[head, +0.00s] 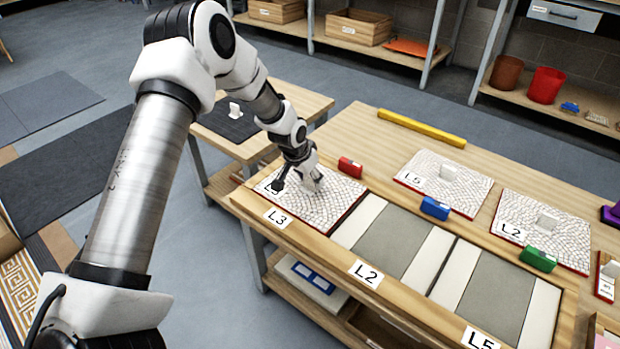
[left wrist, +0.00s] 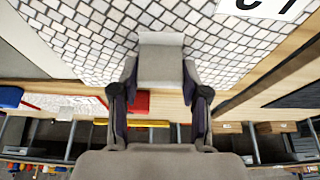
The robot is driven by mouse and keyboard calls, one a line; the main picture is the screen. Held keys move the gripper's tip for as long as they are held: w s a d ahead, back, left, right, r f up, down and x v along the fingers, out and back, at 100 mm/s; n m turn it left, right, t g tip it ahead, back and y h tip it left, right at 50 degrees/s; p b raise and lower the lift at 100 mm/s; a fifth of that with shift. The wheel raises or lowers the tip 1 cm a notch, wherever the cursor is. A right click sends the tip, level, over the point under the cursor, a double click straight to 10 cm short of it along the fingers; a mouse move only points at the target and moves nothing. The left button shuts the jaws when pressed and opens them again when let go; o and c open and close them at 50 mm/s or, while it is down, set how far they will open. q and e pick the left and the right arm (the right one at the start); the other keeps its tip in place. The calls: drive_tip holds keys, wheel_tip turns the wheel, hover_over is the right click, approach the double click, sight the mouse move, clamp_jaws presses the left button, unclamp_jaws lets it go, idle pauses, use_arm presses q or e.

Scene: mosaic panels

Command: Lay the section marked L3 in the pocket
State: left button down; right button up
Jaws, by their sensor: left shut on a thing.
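The mosaic section (head: 330,210), pale tiles with a red edge and a partly covered label, lies over the left end of the table's recessed row, at the pocket tag L3 (head: 278,217). Its tiles fill much of the left wrist view (left wrist: 90,40), with a cut-off label at the upper right. My left gripper (head: 312,180) is shut on the section's grey block handle (left wrist: 160,67). The section looks roughly level; I cannot tell whether it is fully seated. The pocket floor beneath it is hidden. My right gripper is not in view.
Sections L5 (head: 425,190) and L2 (head: 515,233) lie behind the row. Red (head: 350,167), blue (head: 435,208) and green (head: 538,259) blocks stand along its back edge. A yellow bar (head: 420,128) lies at the rear. Grey-and-cream recesses tagged L2 (head: 366,274) and L5 (head: 480,340) are uncovered.

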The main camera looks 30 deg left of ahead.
use_arm(q)
drive_tip(key=c, duration=0.6)
unclamp_jaws()
drive_tip(key=shift+f, duration=0.15)
drive_tip(key=p+v, duration=0.2)
drive_tip(key=v, duration=0.3)
drive_tip(key=shift+w+r+p, duration=0.1)
drive_tip(key=shift+r+p, duration=0.2)
drive_tip(key=shift+r, duration=0.05)
wheel_tip(320, 180, up, 6)
hover_over(306, 192)
drive_tip(key=s, duration=0.3)
drive_tip(key=shift+w+a+r+p, duration=0.1)
drive_tip(key=shift+w+a+p, duration=0.05)
drive_tip(key=shift+p, duration=0.15)
